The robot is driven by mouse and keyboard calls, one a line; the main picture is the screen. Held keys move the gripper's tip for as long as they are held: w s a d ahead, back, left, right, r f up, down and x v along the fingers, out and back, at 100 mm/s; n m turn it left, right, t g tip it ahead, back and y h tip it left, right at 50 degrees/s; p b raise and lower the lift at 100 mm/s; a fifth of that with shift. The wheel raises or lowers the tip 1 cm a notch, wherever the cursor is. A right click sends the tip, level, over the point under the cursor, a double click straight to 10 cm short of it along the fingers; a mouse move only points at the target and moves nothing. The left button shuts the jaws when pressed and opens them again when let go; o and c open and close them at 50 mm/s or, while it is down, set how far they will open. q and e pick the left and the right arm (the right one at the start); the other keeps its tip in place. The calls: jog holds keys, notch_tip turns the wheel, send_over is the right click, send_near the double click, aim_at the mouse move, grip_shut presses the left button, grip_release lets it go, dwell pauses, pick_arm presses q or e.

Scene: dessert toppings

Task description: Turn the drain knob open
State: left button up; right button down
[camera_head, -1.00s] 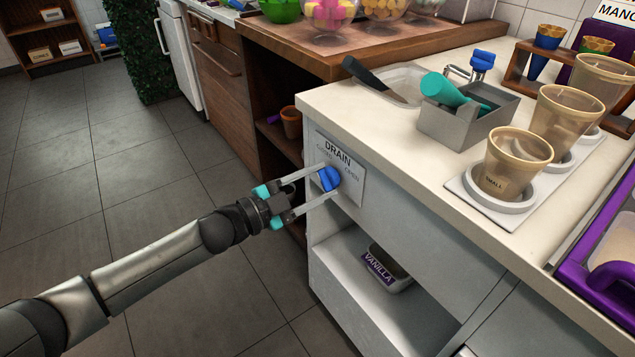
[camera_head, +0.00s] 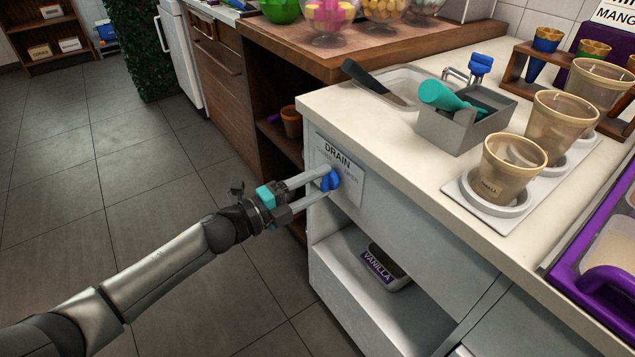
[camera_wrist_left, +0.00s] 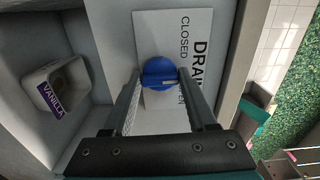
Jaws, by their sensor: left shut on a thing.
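The blue drain knob (camera_head: 331,181) sits on a white plate (camera_head: 350,188) marked DRAIN, CLOSED and OPEN, on the end face of the counter. My left gripper (camera_head: 328,182) is shut on the knob, with one finger on each side. The left wrist view shows the knob (camera_wrist_left: 159,73) between the two fingertips (camera_wrist_left: 160,84), with a pale mark on its lower right part. There the CLOSED word is clear of the knob, and the OPEN word is partly hidden behind a finger. My right gripper is not in view.
An open shelf below the plate holds a VANILLA tub (camera_head: 388,268). Above, the counter (camera_head: 400,160) carries a grey box (camera_head: 460,128) with a teal scoop and several cups. Tiled floor to the left is clear.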

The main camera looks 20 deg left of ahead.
pick_arm(q)
jog(key=m, duration=0.3)
jog(key=shift+m, duration=0.4)
jog(key=shift+m+b, duration=0.3)
jog(key=shift+m, duration=0.6)
jog(key=shift+m+b, duration=0.3)
jog(key=shift+m, duration=0.5)
jog(key=shift+m+b, duration=0.35)
jog(key=shift+m, duration=0.95)
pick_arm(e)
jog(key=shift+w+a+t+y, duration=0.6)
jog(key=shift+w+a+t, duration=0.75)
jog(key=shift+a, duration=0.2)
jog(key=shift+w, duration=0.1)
pick_arm(q)
jog(key=o, duration=1.4)
jog(key=shift+c, duration=0.2)
jog(key=shift+s, duration=0.1)
